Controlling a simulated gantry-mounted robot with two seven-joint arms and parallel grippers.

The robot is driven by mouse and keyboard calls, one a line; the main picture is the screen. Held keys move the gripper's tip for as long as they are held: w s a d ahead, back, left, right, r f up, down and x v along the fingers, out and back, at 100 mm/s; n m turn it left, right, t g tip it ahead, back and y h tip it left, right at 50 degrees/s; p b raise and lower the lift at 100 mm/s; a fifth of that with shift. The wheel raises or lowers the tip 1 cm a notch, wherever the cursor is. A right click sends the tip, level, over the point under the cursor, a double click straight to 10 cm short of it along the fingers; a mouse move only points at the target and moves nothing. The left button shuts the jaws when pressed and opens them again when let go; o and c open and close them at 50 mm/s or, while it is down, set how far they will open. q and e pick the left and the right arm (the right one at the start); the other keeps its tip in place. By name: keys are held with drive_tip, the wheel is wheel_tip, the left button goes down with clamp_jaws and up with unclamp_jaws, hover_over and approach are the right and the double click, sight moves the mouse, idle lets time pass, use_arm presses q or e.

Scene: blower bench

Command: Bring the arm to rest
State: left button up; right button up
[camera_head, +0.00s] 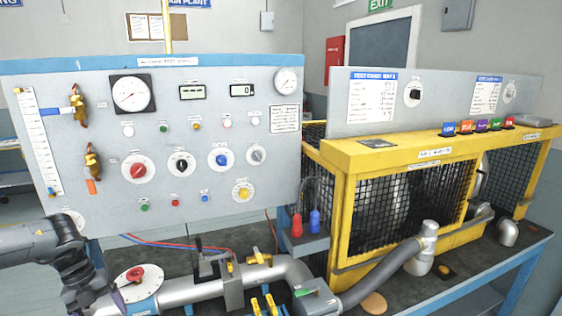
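My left arm (38,240) comes in from the left edge in front of the grey control panel's lower left corner. It bends down at a dark wrist toward the bottom edge. My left gripper (112,296) is low at the bottom left, beside a white round flange with a red handle (136,273) on the grey pipe. Its fingers are dark, small and partly out of view, so I cannot tell if they are open or touching anything. My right arm and gripper do not show.
The upright control panel (225,110) with dials and knobs stands behind the arm. A grey pipe (195,291) with valves runs along the bench front. A yellow mesh cage (340,200) stands right. Red and blue plugs (297,225) sit mid-bench.

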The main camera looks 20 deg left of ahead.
use_arm(q)
drive_tip(key=s+d+f+n+t+h, duration=0.1)
drive_tip(key=s+d+f+h, duration=0.1)
drive_tip(key=s+d+f, duration=0.4)
drive_tip(key=s+d+f+n+t+h, duration=0.1)
drive_tip(key=s+d+f+h, duration=0.15)
drive_tip(key=f, duration=0.55)
drive_tip(key=s+d+f+n+h, duration=0.1)
drive_tip(key=s+d+f+h, duration=0.1)
drive_tip(key=s+d+f, duration=0.35)
drive_tip(key=w+d+f+n+t, duration=0.1)
drive_tip(key=d+f+n+t, duration=0.15)
drive_tip(key=d, duration=0.75)
drive_tip(key=w+d+f+n+t, duration=0.2)
drive_tip(key=d+f+t, duration=0.15)
drive_tip(key=d, duration=0.65)
drive_tip(key=w+d+r+n+t+y, duration=0.3)
drive_tip(key=w+d+r+n+y, duration=0.2)
drive_tip(key=d+r+n, duration=0.3)
drive_tip(key=s+a+n+g+y, duration=0.4)
drive_tip(key=s+n+g, duration=0.3)
drive_tip(key=s, duration=0.3)
wheel_tip(320, 180, up, 34)
drive_tip(key=p, duration=3.4)
drive_tip(key=shift+w, duration=0.15)
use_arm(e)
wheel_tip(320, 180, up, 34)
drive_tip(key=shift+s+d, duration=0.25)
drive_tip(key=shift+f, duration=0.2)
